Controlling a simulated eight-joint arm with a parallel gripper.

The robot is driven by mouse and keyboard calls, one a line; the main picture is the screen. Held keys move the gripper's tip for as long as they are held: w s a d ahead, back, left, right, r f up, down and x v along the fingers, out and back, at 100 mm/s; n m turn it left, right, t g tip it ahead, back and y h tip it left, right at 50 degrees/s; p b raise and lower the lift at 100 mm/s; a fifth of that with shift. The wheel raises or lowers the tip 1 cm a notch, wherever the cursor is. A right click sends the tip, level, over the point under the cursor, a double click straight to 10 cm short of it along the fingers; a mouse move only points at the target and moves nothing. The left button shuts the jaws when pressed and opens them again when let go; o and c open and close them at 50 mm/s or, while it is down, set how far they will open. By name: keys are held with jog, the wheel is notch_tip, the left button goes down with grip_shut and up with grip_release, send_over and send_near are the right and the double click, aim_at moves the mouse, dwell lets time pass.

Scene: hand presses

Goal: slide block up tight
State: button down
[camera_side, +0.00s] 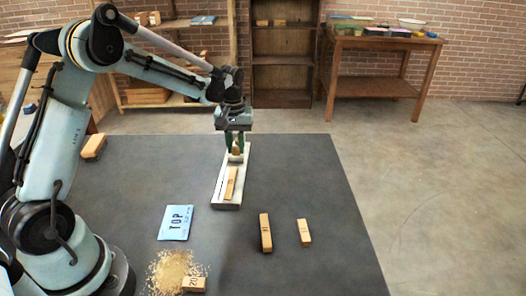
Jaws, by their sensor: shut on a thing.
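A narrow pale tray (219,188) lies lengthwise on the dark table, running away from the camera. A wooden block (231,184) with a dark mark lies in the tray's near half. My gripper (237,152) points down over the tray's far half, its fingers shut on a small tan thing (237,149), seemingly another block. The fingers hide much of it, and I cannot tell whether it touches the tray floor. A gap seems to show between it and the near block.
A blue card marked TOP (176,222) lies left. A sawdust pile (172,270) and a block marked 20 (193,284) are at the front. Another block (93,146) sits far left.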

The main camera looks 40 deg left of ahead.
aim_at(234, 152)
jog(key=s+d, duration=0.2)
jog(key=s, duration=0.1)
jog(key=shift+d, duration=0.35)
jog(key=c, duration=1)
grip_release()
jog(key=shift+o, duration=0.2)
notch_tip(234, 152, up, 12)
jog(key=shift+s+r, duration=0.1)
